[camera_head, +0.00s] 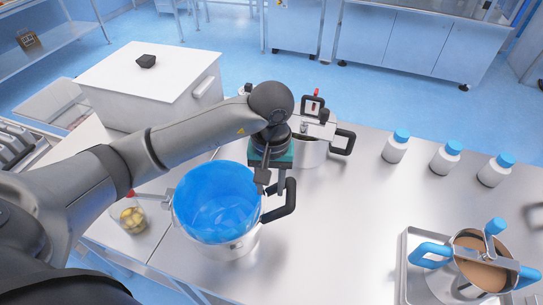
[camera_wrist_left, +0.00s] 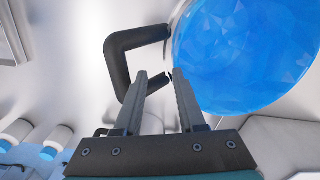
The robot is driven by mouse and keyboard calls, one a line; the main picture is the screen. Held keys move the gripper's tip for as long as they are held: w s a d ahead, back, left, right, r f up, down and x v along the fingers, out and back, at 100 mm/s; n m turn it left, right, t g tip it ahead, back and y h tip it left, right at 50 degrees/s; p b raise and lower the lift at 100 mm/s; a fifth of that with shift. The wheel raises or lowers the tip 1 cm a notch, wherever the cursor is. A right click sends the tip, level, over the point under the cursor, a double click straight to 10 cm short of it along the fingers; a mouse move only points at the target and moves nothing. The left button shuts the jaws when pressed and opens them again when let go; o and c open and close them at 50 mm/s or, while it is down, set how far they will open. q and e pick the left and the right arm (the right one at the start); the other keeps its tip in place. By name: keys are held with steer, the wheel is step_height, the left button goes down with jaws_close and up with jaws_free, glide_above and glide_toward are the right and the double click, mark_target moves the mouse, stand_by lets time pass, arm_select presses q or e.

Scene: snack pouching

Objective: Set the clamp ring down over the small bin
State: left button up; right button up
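The small bin (camera_head: 231,250) is a steel pot lined with a blue bag (camera_head: 215,205), which also fills the upper right of the left wrist view (camera_wrist_left: 245,50). A black handle (camera_head: 291,197) sticks out from its right side. A red-tipped lever (camera_head: 131,193) sticks out at the left of the rim and seems to belong to the clamp ring. I cannot tell how the ring sits on the rim. My left gripper (camera_head: 272,187) is by the bin's right rim, near the handle. Its fingers (camera_wrist_left: 160,75) are apart, with no held object visible. My right gripper is out of view.
A lidded pot (camera_head: 312,152) with black handles stands just behind the gripper. A cup of yellow pieces (camera_head: 132,218) is left of the bin. White bottles with blue caps (camera_head: 396,146) and a blue-handled pot (camera_head: 458,282) stand right. The table's middle right is clear.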

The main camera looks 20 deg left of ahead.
arm_select(q)
step_height(320, 180, up, 12)
steer(key=shift+d, duration=0.2)
steer(key=shift+f, duration=0.15)
stand_by(0.5)
